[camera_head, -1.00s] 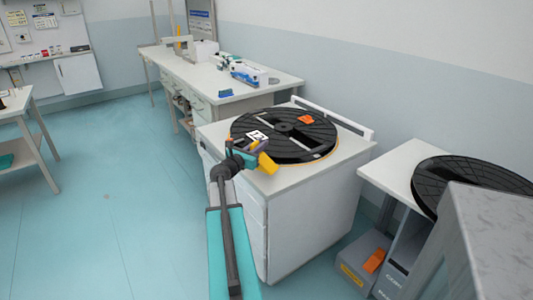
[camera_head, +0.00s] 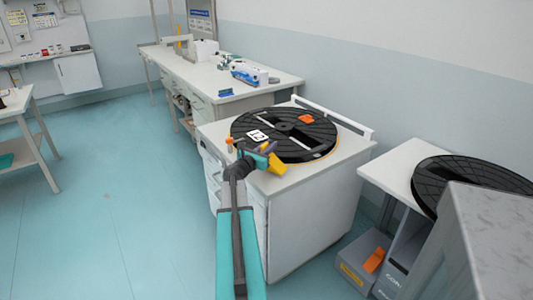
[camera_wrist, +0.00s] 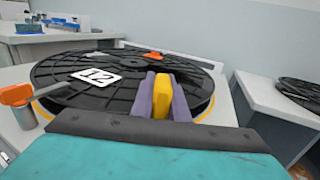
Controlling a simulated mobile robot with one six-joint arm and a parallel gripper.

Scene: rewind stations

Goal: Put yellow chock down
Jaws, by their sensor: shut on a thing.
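The yellow chock (camera_head: 277,166) is held at the end of my gripper (camera_head: 267,153), over the front edge of a white cabinet top (camera_head: 300,181). In the wrist view the yellow chock (camera_wrist: 163,96) sits between the two purple fingers of my gripper (camera_wrist: 161,94), which are shut on it. Behind it lies a big black reel (camera_head: 318,143) with a white label reading 12 (camera_wrist: 97,77). Whether the chock touches the cabinet top or reel edge cannot be told.
An orange-topped peg (camera_wrist: 18,101) stands at the reel's left. An orange piece (camera_head: 306,119) lies on the reel. A second black reel (camera_head: 470,177) lies on a table at right. A long bench (camera_head: 250,90) stands behind.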

